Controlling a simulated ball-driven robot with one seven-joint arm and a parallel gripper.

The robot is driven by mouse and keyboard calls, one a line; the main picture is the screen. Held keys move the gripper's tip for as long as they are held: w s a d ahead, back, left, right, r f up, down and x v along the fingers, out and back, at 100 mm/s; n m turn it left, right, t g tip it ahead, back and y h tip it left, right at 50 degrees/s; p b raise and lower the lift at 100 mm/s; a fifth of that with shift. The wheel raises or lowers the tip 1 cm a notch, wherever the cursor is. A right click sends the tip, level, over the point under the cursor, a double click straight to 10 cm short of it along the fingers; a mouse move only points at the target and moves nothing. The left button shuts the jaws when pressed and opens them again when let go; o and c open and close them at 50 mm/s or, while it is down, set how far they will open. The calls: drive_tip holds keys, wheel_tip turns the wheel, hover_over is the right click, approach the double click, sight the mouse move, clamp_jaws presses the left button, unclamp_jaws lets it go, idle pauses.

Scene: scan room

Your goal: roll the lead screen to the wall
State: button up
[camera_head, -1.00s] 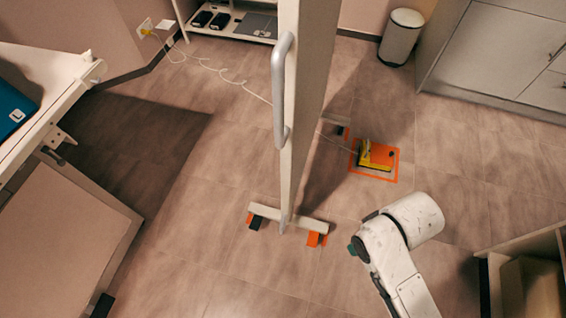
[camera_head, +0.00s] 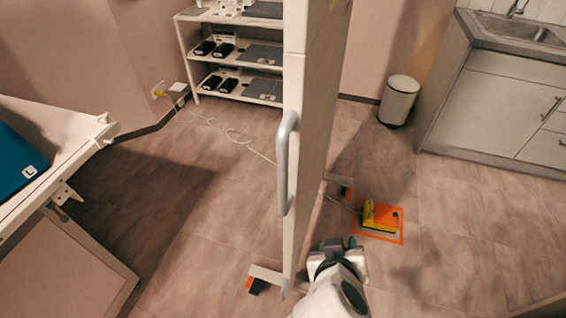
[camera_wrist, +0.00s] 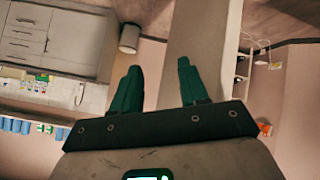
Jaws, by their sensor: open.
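The lead screen (camera_head: 318,130) is a tall pale panel standing upright, seen nearly edge-on in the middle of the head view. A grey vertical bar handle (camera_head: 284,165) is on its near edge. Its near foot (camera_head: 268,276) has an orange and black wheel; the far foot (camera_head: 338,180) shows behind the panel. My gripper (camera_head: 338,243) is low at the panel's right side, open and empty, away from the handle. In the wrist view, the green fingers (camera_wrist: 158,75) are spread before the screen (camera_wrist: 205,35). Whether they touch it I cannot tell. My arm hides part of the near foot.
A yellow device (camera_head: 380,217) sits on an orange-marked floor square right of the screen. A cable (camera_head: 235,137) runs across the floor past the screen. A white bin (camera_head: 398,100), cabinets (camera_head: 490,105) and shelves (camera_head: 230,50) stand behind. A table (camera_head: 60,135) is left.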

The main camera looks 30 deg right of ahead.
drive_tip(key=w+a+r+m+t+h, duration=0.1)
drive_tip(key=w+a+r+t+h, duration=0.2)
drive_tip(key=a+r, duration=0.45)
drive_tip(key=m+t, duration=0.1)
drive_tip(key=t, duration=0.4)
approach(282, 170)
drive_tip(key=w, duration=0.1)
drive_tip(key=p+x, duration=0.3)
drive_tip(key=x, duration=0.7)
drive_tip(key=shift+d, duration=0.25)
drive_tip(key=shift+c, duration=0.2)
drive_tip(key=shift+s, duration=0.1)
clamp_jaws()
